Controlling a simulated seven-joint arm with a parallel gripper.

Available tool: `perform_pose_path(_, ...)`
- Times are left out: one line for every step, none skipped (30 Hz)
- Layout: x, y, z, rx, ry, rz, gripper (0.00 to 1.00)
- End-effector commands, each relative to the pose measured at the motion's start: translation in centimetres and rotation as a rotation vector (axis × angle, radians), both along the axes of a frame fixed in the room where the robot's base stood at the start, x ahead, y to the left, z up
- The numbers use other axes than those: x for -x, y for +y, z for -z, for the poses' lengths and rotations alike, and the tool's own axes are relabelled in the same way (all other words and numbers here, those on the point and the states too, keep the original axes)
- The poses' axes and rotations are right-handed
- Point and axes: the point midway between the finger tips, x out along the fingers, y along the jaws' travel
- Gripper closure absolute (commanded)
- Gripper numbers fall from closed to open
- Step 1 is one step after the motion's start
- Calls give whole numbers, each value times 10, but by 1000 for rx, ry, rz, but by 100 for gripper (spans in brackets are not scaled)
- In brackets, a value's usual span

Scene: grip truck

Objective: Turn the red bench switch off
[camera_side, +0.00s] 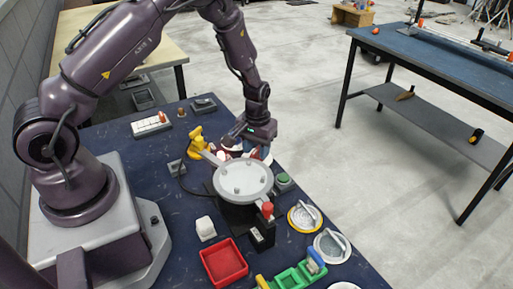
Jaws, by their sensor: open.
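A red-capped knob (267,210) stands at the front edge of the round grey plate, just above a small black box (262,236). It may be the red bench switch; I cannot tell whether it is on or off. My gripper (242,150) points down behind the round plate, over the far part of the blue bench, well apart from the red knob. It is open. Its fingertips are partly hidden among small red and white parts, and I cannot tell whether it touches them.
The round grey plate (243,179) stands between my gripper and the red knob. A yellow piece (197,138) and a grey block (176,168) lie left of it. A green button (283,180), round lidded dishes (304,217) and a red tray (224,264) are nearby.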

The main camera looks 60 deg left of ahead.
Motion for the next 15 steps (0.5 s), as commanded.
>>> perform_pose_path(-1,0,-4,0,-2,0,60)
perform_pose_path(-1,0,-8,-1,-3,1,60)
perform_pose_path(-1,0,-13,-1,-5,1,60)
perform_pose_path(-1,0,-18,-1,-5,1,60)
perform_pose_path(-1,0,-24,-1,-5,1,60)
perform_pose_path(-1,0,-32,-1,-6,1,60)
perform_pose_path(-1,0,-39,-1,-6,1,60)
perform_pose_path(-1,0,-46,-2,-7,1,60)
perform_pose_path(-1,0,-55,-1,-7,1,60)
perform_pose_path(-2,0,-62,-1,-8,1,60)
perform_pose_path(-2,0,-69,-1,-7,1,60)
perform_pose_path(-1,0,-78,-1,-6,1,60)
perform_pose_path(-1,0,-84,-1,-6,0,60)
perform_pose_path(-1,0,-90,-1,-6,0,60)
perform_pose_path(-1,0,-98,-1,-5,0,60)
